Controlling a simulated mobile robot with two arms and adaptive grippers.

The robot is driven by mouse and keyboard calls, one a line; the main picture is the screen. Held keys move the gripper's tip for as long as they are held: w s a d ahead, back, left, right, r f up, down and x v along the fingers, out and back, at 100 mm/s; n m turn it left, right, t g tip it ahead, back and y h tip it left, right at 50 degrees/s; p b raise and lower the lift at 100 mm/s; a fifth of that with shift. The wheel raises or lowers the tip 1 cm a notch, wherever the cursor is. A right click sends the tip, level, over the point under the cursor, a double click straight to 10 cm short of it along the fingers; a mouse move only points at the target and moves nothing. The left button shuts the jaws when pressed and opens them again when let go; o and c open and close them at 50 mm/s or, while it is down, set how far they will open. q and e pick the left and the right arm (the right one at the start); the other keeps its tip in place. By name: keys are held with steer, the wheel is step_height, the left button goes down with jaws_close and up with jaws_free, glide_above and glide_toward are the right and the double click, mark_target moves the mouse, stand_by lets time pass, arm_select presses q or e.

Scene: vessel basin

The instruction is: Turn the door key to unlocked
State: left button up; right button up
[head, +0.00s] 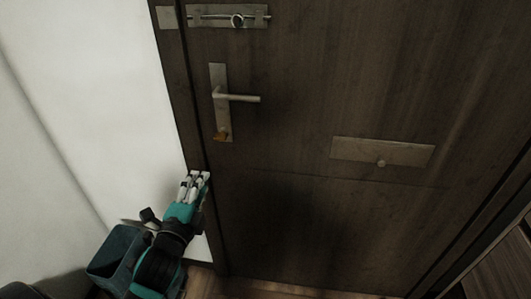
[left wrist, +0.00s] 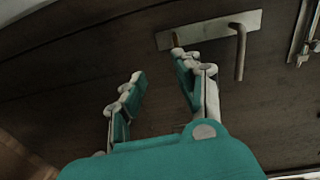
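The door key (head: 221,135) is a small brown-orange piece at the lower end of the metal lock plate (head: 219,75) on the dark door. The key also shows in the left wrist view (left wrist: 176,41), just beyond the tip of one finger; I cannot tell whether they touch there. In the head view my left gripper (head: 194,176) is below and left of the key, apart from it in the picture. Its two fingers are spread with nothing between them, as the left wrist view (left wrist: 157,66) shows. My right gripper is not in view.
A lever handle (head: 238,98) sticks out above the key. A sliding bolt (head: 228,16) is higher on the door, and a plate with a knob (head: 382,153) is to the right. A dark teal bin (head: 117,251) stands at the lower left by the white wall.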

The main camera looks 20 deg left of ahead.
arm_select(q)
step_height(320, 180, up, 2)
glide_toward(219, 140)
steer(key=shift+m+t, duration=0.3)
steer(key=x, duration=0.5)
steer(key=p+x, duration=0.1)
steer(key=x, duration=0.4)
steer(key=shift+f, duration=0.2)
steer(key=shift+w+a, duration=0.15)
steer(key=shift+w, duration=0.55)
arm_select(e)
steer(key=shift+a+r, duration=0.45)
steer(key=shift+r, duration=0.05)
arm_select(q)
steer(key=shift+c, duration=0.3)
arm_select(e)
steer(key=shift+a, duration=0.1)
arm_select(q)
jaws_close()
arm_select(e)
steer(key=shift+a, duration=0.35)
